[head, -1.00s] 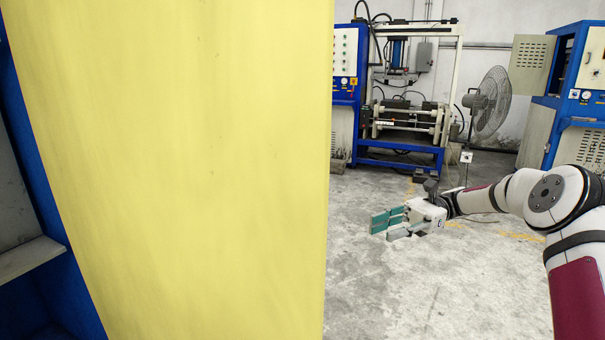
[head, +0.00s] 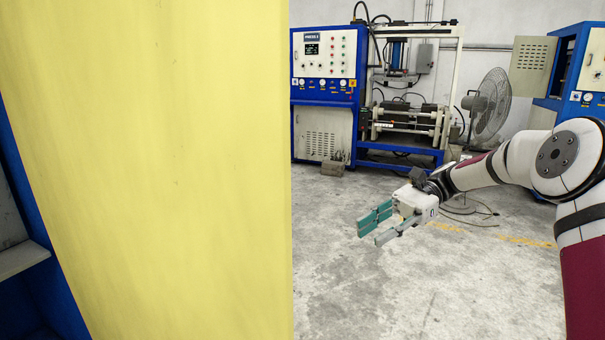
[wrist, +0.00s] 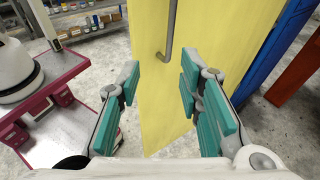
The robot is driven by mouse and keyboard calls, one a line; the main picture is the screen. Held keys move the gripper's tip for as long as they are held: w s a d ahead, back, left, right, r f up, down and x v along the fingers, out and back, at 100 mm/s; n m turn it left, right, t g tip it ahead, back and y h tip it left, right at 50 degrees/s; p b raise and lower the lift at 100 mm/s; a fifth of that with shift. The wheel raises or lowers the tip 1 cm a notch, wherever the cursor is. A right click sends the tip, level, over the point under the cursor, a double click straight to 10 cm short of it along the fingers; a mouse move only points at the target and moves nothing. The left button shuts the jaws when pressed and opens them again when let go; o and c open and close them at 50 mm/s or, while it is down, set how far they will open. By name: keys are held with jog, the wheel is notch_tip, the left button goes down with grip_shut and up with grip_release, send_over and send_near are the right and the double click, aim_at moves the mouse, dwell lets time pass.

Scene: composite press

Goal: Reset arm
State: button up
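My gripper (head: 377,228) is on the right side of the head view, at the end of my white arm, held in the air above the grey floor. Its teal-padded fingers are spread apart and hold nothing. In the wrist view the gap between my gripper's fingers (wrist: 158,105) is empty. A large yellow panel (head: 160,150) fills the left of the head view. The panel also shows in the wrist view (wrist: 205,40), beyond the fingers, with a grey bar handle (wrist: 170,35) on it. The gripper is apart from the handle.
A blue and white press cabinet (head: 324,90) stands at the back with a machine frame (head: 405,130) beside it. A fan (head: 490,105) stands near the back wall. Blue framing (head: 50,290) lies left of the panel. The floor (head: 390,300) in front of my gripper is clear.

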jog(key=s+a+r+n+t+h, duration=0.2)
jog(key=s+a+r+h, duration=0.15)
jog(key=s, duration=0.35)
jog(key=s+d+n+t+h+p, duration=0.1)
jog(key=s+d+n+t+h, duration=0.1)
jog(key=s, duration=0.6)
jog(key=s+d+r+n+t+h+p, duration=0.1)
jog(key=s+d+n+t+h, duration=0.2)
jog(key=s, duration=0.5)
jog(key=s+d+r+n+t+h+p, duration=0.1)
jog(key=s+d+n+t+h, duration=0.2)
jog(key=s, duration=0.5)
jog(key=shift+s+n+t+h+p, duration=0.4)
jog(key=shift+n+t+h, duration=0.3)
jog(key=shift+t+h, duration=0.2)
